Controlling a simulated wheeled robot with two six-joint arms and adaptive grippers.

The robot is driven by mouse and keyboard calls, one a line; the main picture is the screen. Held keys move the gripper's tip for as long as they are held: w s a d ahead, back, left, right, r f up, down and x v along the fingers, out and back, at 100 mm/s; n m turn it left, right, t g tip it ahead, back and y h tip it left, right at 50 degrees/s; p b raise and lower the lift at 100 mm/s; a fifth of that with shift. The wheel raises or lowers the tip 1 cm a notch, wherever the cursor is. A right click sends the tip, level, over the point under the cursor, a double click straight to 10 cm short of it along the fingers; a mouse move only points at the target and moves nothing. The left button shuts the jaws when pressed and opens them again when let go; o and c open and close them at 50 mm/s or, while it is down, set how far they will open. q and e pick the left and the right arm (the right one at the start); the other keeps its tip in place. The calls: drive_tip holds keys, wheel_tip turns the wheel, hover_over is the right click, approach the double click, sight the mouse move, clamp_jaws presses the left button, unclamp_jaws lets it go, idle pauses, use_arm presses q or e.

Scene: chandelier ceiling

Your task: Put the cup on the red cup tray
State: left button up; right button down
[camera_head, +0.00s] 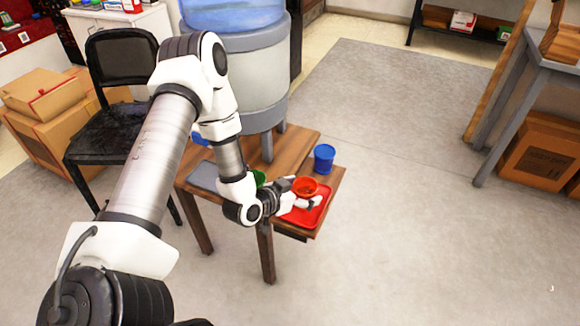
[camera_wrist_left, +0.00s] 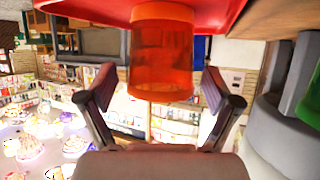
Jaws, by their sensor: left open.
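An orange-red cup (camera_head: 305,186) is upright on the red tray (camera_head: 317,217) at the table's right end. In the left wrist view, which is upside down, the cup (camera_wrist_left: 162,55) has its base against the tray (camera_wrist_left: 95,8). My left gripper (camera_head: 301,193) reaches in from the left, low over the tray. It is open, with one finger to each side of the cup and a visible gap between each finger and the cup. In the wrist view the fingers (camera_wrist_left: 160,88) frame the cup's rim end. My right gripper does not show.
A blue cup (camera_head: 324,158) stands behind the tray on the wooden table (camera_head: 300,146). A green cup (camera_head: 259,177) is partly hidden behind my left wrist. A grey flat tray (camera_head: 205,177) lies left. A large water dispenser (camera_head: 240,75) stands behind.

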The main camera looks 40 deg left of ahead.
use_arm(q)
drive_tip(key=p+v, duration=0.4)
drive_tip(key=v, duration=0.6)
drive_tip(key=s+d+f+n+g+y, duration=0.1)
drive_tip(key=s+d+f+g, duration=0.5)
drive_tip(key=s, duration=0.3)
drive_tip(key=s+d+f+n+g+y, duration=0.1)
drive_tip(key=s+d+f+g, duration=0.3)
drive_tip(key=s+f+g, duration=0.45)
wheel_tip(320, 180, up, 14)
drive_tip(key=s+t+p, duration=0.1)
drive_tip(key=t+p, duration=0.1)
drive_tip(key=p, duration=0.9)
drive_tip(key=shift+f+p, duration=0.2)
drive_tip(key=shift+p, duration=0.1)
drive_tip(key=shift+w, duration=0.1)
